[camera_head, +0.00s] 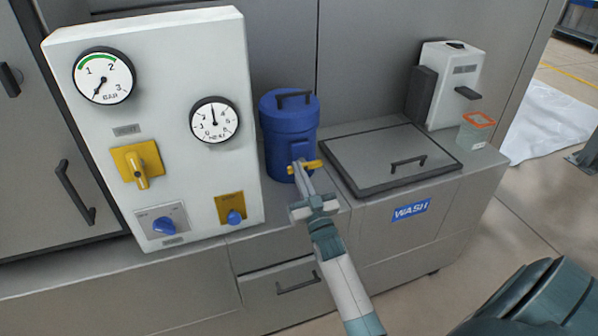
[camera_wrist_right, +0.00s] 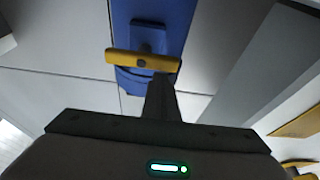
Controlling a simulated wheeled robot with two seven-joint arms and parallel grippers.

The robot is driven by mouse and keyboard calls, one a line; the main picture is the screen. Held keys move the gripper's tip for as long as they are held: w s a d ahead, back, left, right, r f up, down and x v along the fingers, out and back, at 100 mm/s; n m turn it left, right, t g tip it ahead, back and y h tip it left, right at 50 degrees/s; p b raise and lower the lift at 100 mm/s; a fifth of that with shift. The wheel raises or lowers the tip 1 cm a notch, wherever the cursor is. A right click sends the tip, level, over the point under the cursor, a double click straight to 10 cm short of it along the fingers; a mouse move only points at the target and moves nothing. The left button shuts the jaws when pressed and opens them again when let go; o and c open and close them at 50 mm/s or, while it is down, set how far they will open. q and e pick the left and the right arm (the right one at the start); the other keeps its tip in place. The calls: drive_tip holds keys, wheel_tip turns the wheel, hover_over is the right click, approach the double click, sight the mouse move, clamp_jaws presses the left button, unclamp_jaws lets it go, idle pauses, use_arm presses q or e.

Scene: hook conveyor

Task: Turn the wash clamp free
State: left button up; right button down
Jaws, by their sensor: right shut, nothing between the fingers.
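The wash clamp is a yellow bar (camera_head: 316,164) on the front of a blue lidded canister (camera_head: 284,127). In the right wrist view the bar (camera_wrist_right: 120,57) lies nearly level, slightly tilted, across a blue mount with a dark centre pin. My right gripper (camera_head: 301,165) is shut and empty, its fingertips right at the bar. In the right wrist view the closed fingers (camera_wrist_right: 160,98) point at the bar's right half, just below it. I cannot tell whether they touch. My left gripper is not in view.
A white panel (camera_head: 165,85) with two gauges, a yellow valve handle and blue knobs stands left of the canister. A lidded hatch (camera_head: 370,155) with a WASH label (camera_head: 410,211) below it lies to the right.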

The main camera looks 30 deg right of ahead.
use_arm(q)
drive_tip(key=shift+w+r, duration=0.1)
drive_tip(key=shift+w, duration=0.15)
use_arm(e)
drive_tip(key=shift+f+n, duration=0.1)
drive_tip(key=shift+n, duration=0.4)
